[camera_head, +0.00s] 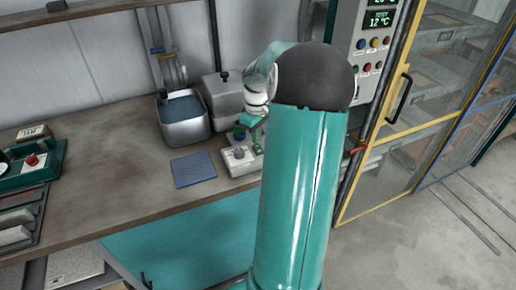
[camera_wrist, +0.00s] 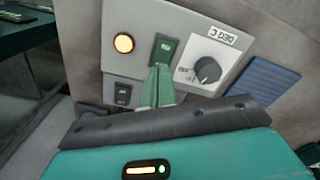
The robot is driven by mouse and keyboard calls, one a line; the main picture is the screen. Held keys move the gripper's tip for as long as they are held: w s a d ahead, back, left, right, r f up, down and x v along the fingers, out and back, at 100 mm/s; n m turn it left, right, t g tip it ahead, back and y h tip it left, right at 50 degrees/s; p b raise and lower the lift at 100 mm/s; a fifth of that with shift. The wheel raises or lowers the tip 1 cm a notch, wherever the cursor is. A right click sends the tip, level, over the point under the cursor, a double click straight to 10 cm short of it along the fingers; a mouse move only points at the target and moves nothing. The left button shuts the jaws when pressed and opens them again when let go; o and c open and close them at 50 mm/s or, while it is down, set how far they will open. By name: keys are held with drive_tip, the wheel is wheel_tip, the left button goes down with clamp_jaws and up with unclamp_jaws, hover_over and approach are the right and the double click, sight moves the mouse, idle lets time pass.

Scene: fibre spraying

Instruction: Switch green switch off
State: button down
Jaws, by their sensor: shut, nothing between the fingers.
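The green switch (camera_wrist: 164,47) is set in a pale control panel (camera_wrist: 160,20) in the wrist view, between a glowing orange lamp (camera_wrist: 123,43) and a black knob (camera_wrist: 207,69) marked DEG C and MAX. My gripper (camera_wrist: 160,70) is shut and empty, its green fingertips just below the green switch in the picture and overlapping its lower edge. I cannot tell whether they touch it. A black rocker switch (camera_wrist: 122,94) sits below the lamp. In the head view, the panel unit (camera_head: 240,160) stands on the bench, partly hidden by my arm.
A blue ribbed pad (camera_head: 194,169) lies left of the panel unit on the bench (camera_head: 110,180). A metal basin (camera_head: 184,130) stands behind it. A green box with a red button (camera_head: 34,160) is at the far left. A yellow-framed cabinet (camera_head: 400,150) stands right.

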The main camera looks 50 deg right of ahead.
sight(256, 146)
drive_tip(key=shift+f, duration=0.95)
idle(0.6)
drive_tip(key=shift+r, duration=3.55)
